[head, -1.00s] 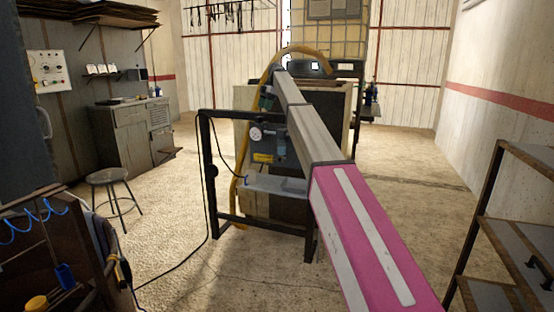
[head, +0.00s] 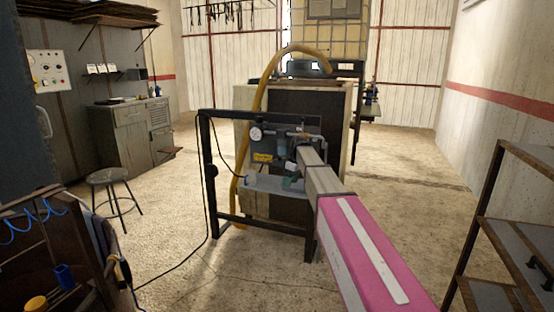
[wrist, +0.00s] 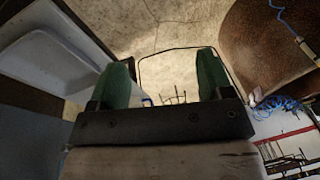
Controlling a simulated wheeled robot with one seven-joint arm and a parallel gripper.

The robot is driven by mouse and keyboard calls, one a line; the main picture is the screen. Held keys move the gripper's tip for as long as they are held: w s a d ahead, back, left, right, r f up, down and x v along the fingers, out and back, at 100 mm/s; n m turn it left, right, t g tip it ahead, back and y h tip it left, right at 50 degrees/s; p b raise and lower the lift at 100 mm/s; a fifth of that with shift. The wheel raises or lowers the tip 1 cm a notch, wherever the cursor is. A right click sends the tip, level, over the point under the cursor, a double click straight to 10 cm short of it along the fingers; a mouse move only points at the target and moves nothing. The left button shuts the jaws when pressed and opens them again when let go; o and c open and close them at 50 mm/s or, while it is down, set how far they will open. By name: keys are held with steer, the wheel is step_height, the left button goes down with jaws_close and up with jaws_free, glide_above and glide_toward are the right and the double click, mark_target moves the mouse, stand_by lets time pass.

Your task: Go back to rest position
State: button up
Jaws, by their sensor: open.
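My arm, pink and grey, runs from the lower right of the head view toward the middle. My gripper (head: 290,176) is at its far end, in front of the panel with the gauge. In the wrist view my gripper (wrist: 164,80) shows two green fingers standing well apart, with nothing between them but the distant floor. No object is held. How close the fingers are to the panel and its small shelf is hard to tell.
A black frame (head: 207,170) carries the gauge panel (head: 262,142), with a yellow hose (head: 243,150) beside it. A stool (head: 108,177) and cabinet (head: 132,130) stand left, a shelf rack (head: 482,215) right. Floor (head: 410,190) between frame and rack is clear.

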steer(key=s+d+f+m, duration=0.4)
steer(key=s+f, duration=0.3)
steer(key=s, duration=0.5)
steer(key=s+d+f+m+h, duration=0.1)
steer(key=s+d+f+m, duration=0.3)
steer(key=s, duration=0.8)
steer(key=s+d+f+m+h, duration=0.1)
steer(key=s+d+f+m, duration=0.3)
steer(key=s+f, duration=0.5)
steer(key=s, duration=0.3)
steer(key=shift+d+f+t, duration=0.35)
steer(key=shift+t, duration=0.05)
steer(key=shift+s, duration=0.1)
